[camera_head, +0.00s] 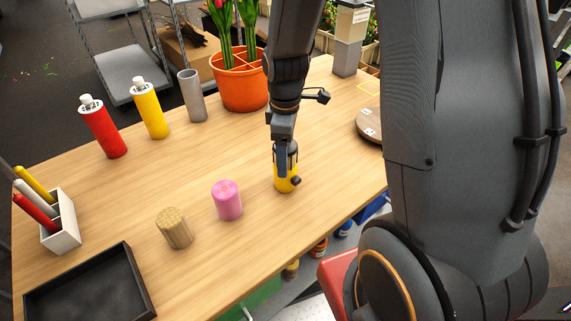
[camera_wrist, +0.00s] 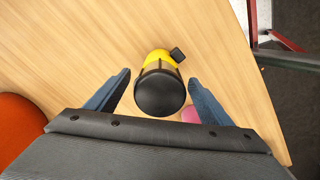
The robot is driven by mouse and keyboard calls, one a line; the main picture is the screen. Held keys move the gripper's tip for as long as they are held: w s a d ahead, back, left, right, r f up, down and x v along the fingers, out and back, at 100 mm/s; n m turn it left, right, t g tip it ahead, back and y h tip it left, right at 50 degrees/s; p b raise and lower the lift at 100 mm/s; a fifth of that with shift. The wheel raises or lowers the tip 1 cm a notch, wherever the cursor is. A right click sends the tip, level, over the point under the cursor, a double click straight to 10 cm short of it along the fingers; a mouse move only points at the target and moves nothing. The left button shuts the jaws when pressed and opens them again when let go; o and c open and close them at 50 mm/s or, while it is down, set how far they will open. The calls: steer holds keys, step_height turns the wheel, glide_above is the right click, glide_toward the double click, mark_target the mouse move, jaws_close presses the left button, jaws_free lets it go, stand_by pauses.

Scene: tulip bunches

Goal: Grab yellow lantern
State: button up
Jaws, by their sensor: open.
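The yellow lantern (camera_head: 284,182) stands upright on the wooden table, with a yellow body and a black knob on its side. In the wrist view the lantern (camera_wrist: 160,88) shows from above, with a round black top and the knob towards the upper right. My gripper (camera_wrist: 158,86) is open, its two blue-grey fingers on either side of the lantern with gaps showing. In the head view my gripper (camera_head: 284,160) is right at the lantern's upper part and hides some of it. I cannot tell whether a finger touches it.
A pink cylinder (camera_head: 227,201) and a tan cylinder (camera_head: 174,228) stand left of the lantern. A red bottle (camera_head: 104,130), yellow bottle (camera_head: 151,112), grey cylinder (camera_head: 192,97) and orange pot (camera_head: 240,84) stand farther back. A black tray (camera_head: 143,285) lies front left. The table edge is near the lantern.

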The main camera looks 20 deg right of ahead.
steer(key=shift+f, duration=1.15)
steer(key=c, duration=1.3)
steer(key=shift+r, duration=0.1)
steer(key=shift+c, duration=0.2)
